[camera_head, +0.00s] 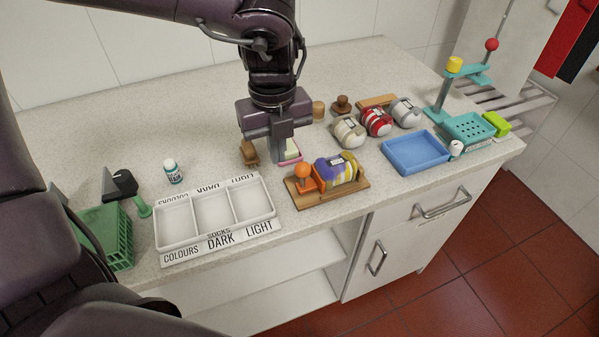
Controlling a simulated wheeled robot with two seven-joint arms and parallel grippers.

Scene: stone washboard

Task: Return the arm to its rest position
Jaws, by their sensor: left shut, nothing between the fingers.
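My left arm comes in from the upper left and reaches down over the middle of the counter. My left gripper (281,157) points down and is shut, with nothing held. Its fingers are just above or beside a small pink-and-white block (291,152), and I cannot tell whether they touch it. A brown wooden brush (249,153) lies just left of the fingers. My right gripper is not in view.
A white tray labelled COLOURS, DARK, LIGHT (217,238) stands front left, with a small bottle (173,171) behind it. A wooden board (353,192) holds a striped bundle. Rolled bundles (377,122), a blue tray (416,167) and a teal press (447,98) stand right. The back left counter is clear.

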